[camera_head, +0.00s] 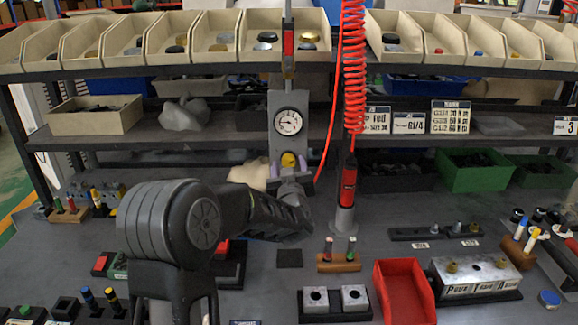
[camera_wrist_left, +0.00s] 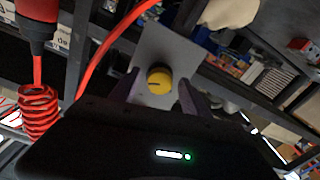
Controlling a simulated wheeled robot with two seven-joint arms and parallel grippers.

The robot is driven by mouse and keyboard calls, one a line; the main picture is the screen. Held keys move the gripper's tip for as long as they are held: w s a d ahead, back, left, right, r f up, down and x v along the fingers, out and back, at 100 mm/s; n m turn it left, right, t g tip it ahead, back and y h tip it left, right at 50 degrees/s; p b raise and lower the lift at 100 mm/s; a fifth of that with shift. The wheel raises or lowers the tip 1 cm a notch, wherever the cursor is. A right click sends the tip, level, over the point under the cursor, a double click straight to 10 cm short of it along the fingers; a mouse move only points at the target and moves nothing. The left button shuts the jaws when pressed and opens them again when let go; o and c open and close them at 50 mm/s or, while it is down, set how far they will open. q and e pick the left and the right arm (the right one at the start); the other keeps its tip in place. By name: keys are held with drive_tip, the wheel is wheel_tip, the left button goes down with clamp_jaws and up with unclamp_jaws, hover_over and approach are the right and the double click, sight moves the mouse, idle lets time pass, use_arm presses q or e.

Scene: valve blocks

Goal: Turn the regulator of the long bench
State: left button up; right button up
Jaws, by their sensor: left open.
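The regulator is a round yellow knob (camera_head: 289,160) with a dark collar, low on a grey upright panel (camera_head: 275,105) below a round pressure gauge (camera_head: 288,122). My left gripper (camera_head: 289,170) is open in front of the panel, with a purple-grey finger on each side of the knob. In the left wrist view the knob (camera_wrist_left: 159,82) sits between the two open fingertips (camera_wrist_left: 158,90), with a gap on both sides. A dark line shows on the knob's face. I cannot tell how deep the fingers reach around it. My right gripper is not in view.
A red coiled hose (camera_head: 354,70) and a red-and-black tool (camera_head: 347,185) hang right of the panel. A red bin (camera_head: 404,292), metal blocks (camera_head: 337,299) and a valve block (camera_head: 475,275) stand on the bench. Rows of parts bins (camera_head: 205,35) line the upper shelf.

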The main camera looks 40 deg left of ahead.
use_arm(q)
clamp_jaws()
idle(0.4)
drive_tip(key=shift+m, duration=0.3)
